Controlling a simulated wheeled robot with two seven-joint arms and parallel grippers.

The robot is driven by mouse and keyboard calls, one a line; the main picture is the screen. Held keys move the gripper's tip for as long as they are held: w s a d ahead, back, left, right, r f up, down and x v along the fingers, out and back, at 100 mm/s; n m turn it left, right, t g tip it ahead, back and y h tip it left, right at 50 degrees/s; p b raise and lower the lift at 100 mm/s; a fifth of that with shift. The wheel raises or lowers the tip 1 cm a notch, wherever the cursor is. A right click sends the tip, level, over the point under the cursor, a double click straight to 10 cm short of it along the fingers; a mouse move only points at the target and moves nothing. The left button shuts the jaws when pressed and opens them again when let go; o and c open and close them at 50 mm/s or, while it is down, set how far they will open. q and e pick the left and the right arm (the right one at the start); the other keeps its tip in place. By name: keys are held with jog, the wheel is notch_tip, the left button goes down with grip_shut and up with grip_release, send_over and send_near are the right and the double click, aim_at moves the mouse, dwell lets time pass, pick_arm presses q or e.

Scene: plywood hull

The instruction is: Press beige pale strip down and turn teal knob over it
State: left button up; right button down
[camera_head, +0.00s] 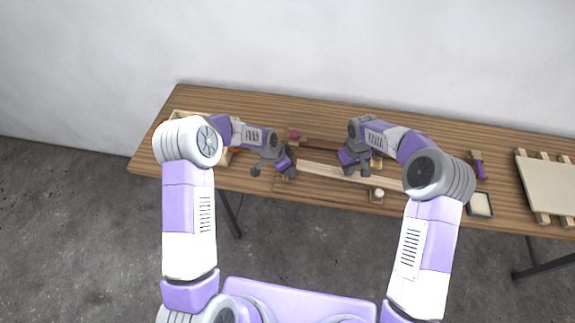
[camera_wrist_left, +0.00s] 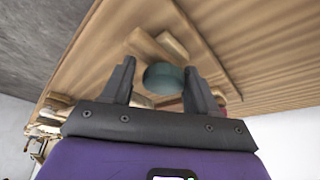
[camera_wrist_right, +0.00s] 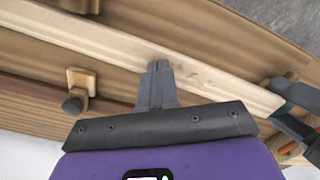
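The pale beige strip (camera_head: 325,171) lies lengthwise along the wooden fixture on the bench; it also crosses the right wrist view (camera_wrist_right: 215,82). My right gripper (camera_head: 356,168) is over the strip with its fingers shut together (camera_wrist_right: 158,68) and nothing seen between them. The fingertips overlap the strip in the right wrist view; I cannot tell if they press on it. The teal knob (camera_wrist_left: 163,77) shows in the left wrist view between the two fingers of my left gripper (camera_wrist_left: 161,72). Those fingers are open, with gaps beside the knob.
A red knob (camera_head: 294,134) is behind the strip and a white knob (camera_head: 379,193) in front of it. A dark knob on a wood block (camera_wrist_right: 75,103) is beside the strip. A small tray (camera_head: 480,205) and slatted board (camera_head: 548,187) lie at right.

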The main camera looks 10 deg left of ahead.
pick_arm(q)
jog(key=o, duration=0.4)
pick_arm(e)
jog(key=shift+f, duration=0.15)
pick_arm(q)
jog(key=shift+o, duration=0.2)
jog(key=shift+r, duration=3.5)
jog(key=shift+r+p, duration=1.95)
pick_arm(e)
jog(key=shift+r, duration=3.6)
pick_arm(q)
notch_tip(320, 180, up, 3)
jog(key=p, duration=0.3)
pick_arm(e)
notch_tip(320, 180, up, 5)
jog(key=shift+f, duration=0.1)
